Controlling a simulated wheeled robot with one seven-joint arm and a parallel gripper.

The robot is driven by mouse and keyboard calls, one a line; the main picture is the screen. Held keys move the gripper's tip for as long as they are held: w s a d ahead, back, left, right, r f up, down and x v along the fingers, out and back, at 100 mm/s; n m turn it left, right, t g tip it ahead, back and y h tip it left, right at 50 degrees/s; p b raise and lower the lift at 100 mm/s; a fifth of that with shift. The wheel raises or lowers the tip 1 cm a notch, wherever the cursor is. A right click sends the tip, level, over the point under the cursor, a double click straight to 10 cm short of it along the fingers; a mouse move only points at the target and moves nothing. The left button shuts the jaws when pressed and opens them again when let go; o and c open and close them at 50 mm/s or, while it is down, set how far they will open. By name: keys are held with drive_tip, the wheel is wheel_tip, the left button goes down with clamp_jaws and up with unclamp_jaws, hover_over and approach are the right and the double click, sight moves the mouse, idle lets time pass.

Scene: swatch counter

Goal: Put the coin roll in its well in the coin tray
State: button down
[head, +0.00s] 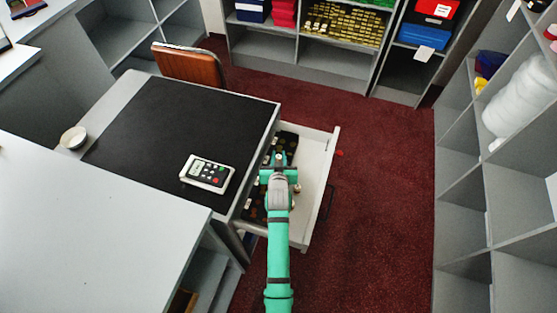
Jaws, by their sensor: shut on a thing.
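The coin tray (289,142) is dark, with several wells, and lies in the open drawer (316,165) of the desk. Some wells in its nearer part hold small brownish things. My gripper (278,160) is over the tray and points away from me, with the green arm behind it. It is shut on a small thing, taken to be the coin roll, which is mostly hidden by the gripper. The well for the roll cannot be made out, and my arm covers part of the tray. I cannot tell whether the roll touches the tray.
A white keypad device (208,173) lies on the black desk top (165,125), left of the drawer. A small round bowl (74,137) stands at the desk's left edge. A brown chair (190,67) is behind the desk.

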drive_tip(key=shift+f, duration=1.05)
drive_tip(key=c, duration=1.9)
unclamp_jaws()
drive_tip(key=shift+f, duration=0.15)
